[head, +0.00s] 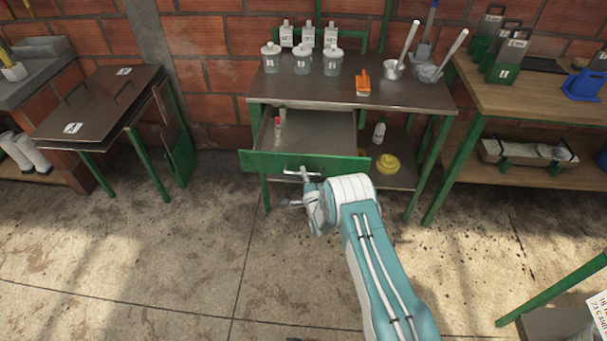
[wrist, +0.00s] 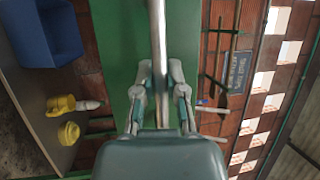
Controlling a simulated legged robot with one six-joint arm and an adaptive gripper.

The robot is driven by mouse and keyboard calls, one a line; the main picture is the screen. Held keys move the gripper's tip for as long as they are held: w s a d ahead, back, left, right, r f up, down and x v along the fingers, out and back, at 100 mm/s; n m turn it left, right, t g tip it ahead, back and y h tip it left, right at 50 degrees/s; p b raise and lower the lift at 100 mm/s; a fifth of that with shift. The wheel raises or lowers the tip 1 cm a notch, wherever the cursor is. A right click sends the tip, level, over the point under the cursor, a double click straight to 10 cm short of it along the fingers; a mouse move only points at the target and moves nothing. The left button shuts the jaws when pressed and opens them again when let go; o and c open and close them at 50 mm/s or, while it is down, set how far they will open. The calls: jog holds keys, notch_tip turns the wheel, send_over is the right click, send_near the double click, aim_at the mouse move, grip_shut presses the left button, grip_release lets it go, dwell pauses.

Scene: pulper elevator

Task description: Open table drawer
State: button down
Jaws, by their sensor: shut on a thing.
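The table drawer (head: 270,159) is pulled well out from under the metal-topped table (head: 345,93). Its front is a green panel, which also fills the middle of the wrist view (wrist: 125,35). Its handle is a metal bar (wrist: 157,30) in the wrist view, and it also shows on the panel in the head view (head: 290,169). My gripper (wrist: 158,85) is shut on the handle, with one finger on each side of the bar. In the head view my gripper (head: 303,188) is in front of the panel, and its fingertips are partly hard to make out.
Small bottles (head: 279,122) lie or stand in the drawer's back left. Jars (head: 302,62), an orange tool (head: 363,83) and metal scoops stand on the table. A yellow item (head: 387,164) is on the lower shelf. The floor (head: 190,250) in front is clear.

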jog(key=shift+s+f, duration=0.15)
jog(key=shift+f, duration=0.25)
jog(key=c, duration=0.7)
grip_release()
jog(key=shift+r, duration=0.1)
jog(key=v, duration=1.1)
jog(key=shift+s+d, duration=0.15)
jog(key=shift+s, duration=0.2)
jog(key=shift+w, duration=0.1)
